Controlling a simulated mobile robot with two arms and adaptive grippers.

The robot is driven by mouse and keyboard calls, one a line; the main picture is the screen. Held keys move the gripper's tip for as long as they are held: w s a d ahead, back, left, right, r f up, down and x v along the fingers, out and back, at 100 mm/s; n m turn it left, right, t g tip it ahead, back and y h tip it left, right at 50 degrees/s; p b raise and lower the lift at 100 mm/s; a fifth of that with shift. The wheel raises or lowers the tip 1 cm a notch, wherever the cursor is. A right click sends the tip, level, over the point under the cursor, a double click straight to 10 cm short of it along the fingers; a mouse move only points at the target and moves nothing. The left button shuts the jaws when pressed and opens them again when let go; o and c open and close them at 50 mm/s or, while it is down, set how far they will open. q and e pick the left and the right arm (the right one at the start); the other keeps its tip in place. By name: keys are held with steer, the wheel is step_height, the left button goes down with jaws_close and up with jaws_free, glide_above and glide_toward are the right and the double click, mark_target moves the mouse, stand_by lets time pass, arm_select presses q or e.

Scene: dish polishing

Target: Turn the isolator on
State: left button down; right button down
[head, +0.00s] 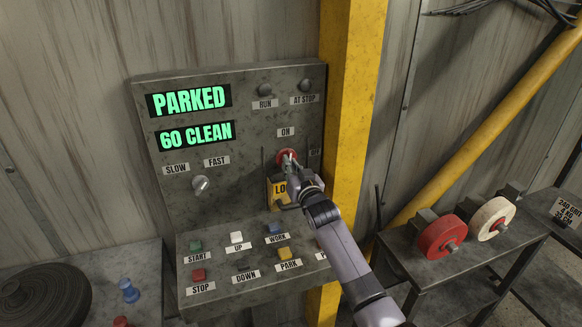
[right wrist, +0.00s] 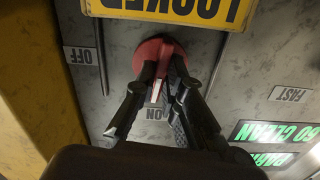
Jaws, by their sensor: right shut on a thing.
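The isolator (head: 283,155) is a red round knob on the upright face of the grey control panel, with the ON label (head: 286,132) above it and the OFF label (head: 314,153) to its right. My right gripper (head: 290,160) is shut on the isolator's handle. In the right wrist view, which is upside down, the fingers (right wrist: 163,92) close around the red handle (right wrist: 157,90) of the isolator (right wrist: 150,50). The handle's pale stripe points toward the ON label (right wrist: 160,114), partly hidden by the fingers. My left gripper is not in view.
A yellow LOCKED tag (head: 272,190) hangs just below the isolator, partly behind my gripper. A lower ledge holds several coloured buttons. A yellow post (head: 350,100) stands right of the panel; a bench with wheels (head: 440,238) is further right.

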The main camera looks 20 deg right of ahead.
steer(key=shift+n, duration=0.6)
steer(key=c, duration=1.7)
jaws_free()
steer(key=shift+s, duration=0.1)
steer(key=s, duration=1.1)
steer(key=shift+s+d, duration=0.2)
steer(key=shift+s, duration=0.2)
steer(key=shift+f, duration=0.1)
